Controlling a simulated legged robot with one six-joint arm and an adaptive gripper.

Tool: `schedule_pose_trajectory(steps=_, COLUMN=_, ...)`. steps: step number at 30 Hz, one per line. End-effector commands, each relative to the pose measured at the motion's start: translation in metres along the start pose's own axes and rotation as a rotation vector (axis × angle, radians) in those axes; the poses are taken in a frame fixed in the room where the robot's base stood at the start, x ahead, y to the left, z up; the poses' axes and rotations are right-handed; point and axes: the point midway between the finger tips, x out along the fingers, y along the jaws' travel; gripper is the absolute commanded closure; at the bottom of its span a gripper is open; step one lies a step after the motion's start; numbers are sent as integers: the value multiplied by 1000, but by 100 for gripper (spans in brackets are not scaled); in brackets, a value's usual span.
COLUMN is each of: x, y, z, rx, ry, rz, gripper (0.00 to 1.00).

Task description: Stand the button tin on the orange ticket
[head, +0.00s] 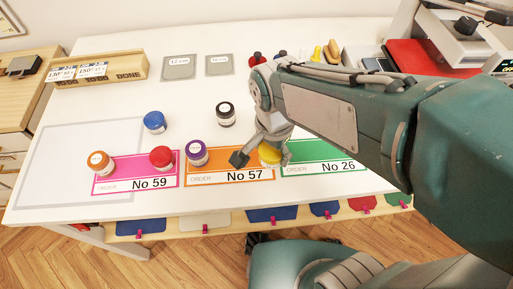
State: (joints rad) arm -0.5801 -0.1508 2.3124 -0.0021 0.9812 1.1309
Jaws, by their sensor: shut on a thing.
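The orange ticket (229,168), marked No 57, lies on the white table between a pink ticket and a green one. My gripper (262,156) is over its right end, shut on a yellow-topped tin (270,154). The arm and fingers partly hide this tin; I cannot tell whether it touches the ticket. A purple-lidded tin (197,153) stands at the ticket's left end. A black-lidded tin (226,114) and a blue-lidded tin (154,122) stand behind the tickets. No readable label shows which is the button tin.
A red-lidded tin (161,157) and an orange-lidded tin (100,162) stand on the pink ticket (128,182). The green ticket (312,152) is partly behind my arm. Grey squares (179,68) and a wooden rack (128,68) lie at the back.

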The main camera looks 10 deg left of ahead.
Motion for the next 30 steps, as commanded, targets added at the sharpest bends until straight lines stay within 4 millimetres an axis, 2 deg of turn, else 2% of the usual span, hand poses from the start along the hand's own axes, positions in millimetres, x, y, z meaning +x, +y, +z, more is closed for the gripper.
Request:
schedule_pose_trajectory(steps=4, x=12, y=-22, z=-11, rx=0, ry=-2, rz=2, gripper=74)
schedule_pose_trajectory(steps=13, x=56, y=-54, z=-25, rx=0, ry=-1, rz=3, gripper=74)
schedule_pose_trajectory(steps=20, x=72, y=-66, z=-31, rx=0, ry=-1, rz=2, gripper=74)
schedule_pose_trajectory(steps=24, x=93, y=-64, z=-30, rx=0, ry=-2, rz=3, gripper=74)
schedule_pose_trajectory(steps=30, x=99, y=-64, z=-30, rx=0, ry=0, rz=-2, gripper=74)
